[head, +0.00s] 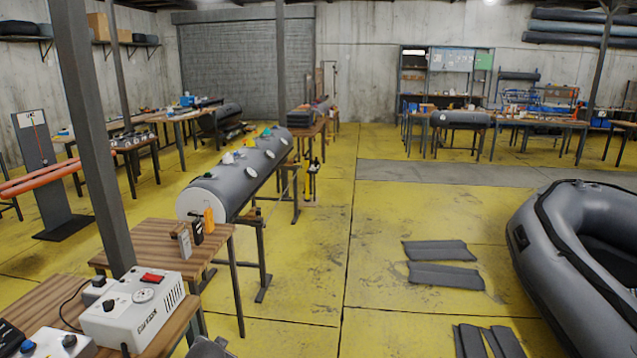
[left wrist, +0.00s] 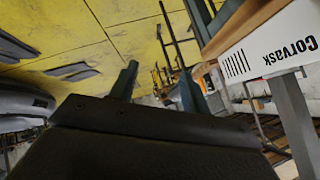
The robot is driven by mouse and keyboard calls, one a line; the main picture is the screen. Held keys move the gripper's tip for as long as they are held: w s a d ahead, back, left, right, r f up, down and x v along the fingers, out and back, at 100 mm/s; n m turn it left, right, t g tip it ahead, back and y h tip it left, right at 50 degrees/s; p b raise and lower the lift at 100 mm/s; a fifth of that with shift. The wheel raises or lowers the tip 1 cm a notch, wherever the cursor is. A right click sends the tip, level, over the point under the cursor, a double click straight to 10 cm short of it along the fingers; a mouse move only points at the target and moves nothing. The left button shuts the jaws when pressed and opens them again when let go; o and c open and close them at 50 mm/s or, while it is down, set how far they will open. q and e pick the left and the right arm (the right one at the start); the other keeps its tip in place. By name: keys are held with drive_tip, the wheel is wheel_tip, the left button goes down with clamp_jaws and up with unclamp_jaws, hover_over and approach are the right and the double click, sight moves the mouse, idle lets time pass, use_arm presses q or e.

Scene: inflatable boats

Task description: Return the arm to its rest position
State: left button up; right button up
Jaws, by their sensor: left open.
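My left gripper (left wrist: 157,88) shows in the left wrist view, its two dark fingers apart with nothing between them. The yellow floor and blurred stands lie beyond the fingers. A white box marked Corvask (left wrist: 285,45) is at the right of that view, apart from the fingers. In the head view neither gripper can be made out; a dark piece at the bottom edge, left of centre, may be part of my arm. My right gripper is in neither view.
A wooden table (head: 165,240) and a white control box (head: 130,310) stand at the lower left, near a grey post (head: 90,130). A long grey tube (head: 240,175) lies behind. A grey inflatable boat (head: 545,240) is at right. Yellow floor (head: 375,220) lies open mid-view, with grey pads (head: 440,250).

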use_arm(q)
drive_tip(key=s+d+f+n+g+h+b, duration=0.1)
drive_tip(key=s+d+f+g, duration=0.15)
drive_tip(key=s+f, duration=0.75)
drive_tip(key=s+d+f+n+g+h+b, duration=0.15)
drive_tip(key=s+d+f, duration=0.25)
drive_tip(key=s+f, duration=0.7)
drive_tip(key=s+d+f+g+b, duration=0.1)
drive_tip(key=s+d+f+g, duration=0.1)
drive_tip(key=s+f, duration=0.6)
drive_tip(key=s+d+f+g+b, duration=0.1)
drive_tip(key=s+d+f, duration=0.1)
drive_tip(key=s+f, duration=0.6)
drive_tip(key=s, duration=0.5)
drive_tip(key=shift+s+d+g, duration=0.3)
drive_tip(key=shift+d+g, duration=0.05)
drive_tip(key=shift+g, duration=0.05)
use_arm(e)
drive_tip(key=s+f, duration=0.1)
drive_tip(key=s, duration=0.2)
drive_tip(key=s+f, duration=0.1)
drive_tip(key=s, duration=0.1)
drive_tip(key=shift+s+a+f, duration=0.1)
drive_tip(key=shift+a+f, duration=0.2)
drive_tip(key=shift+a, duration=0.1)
use_arm(q)
drive_tip(key=shift+n, duration=0.25)
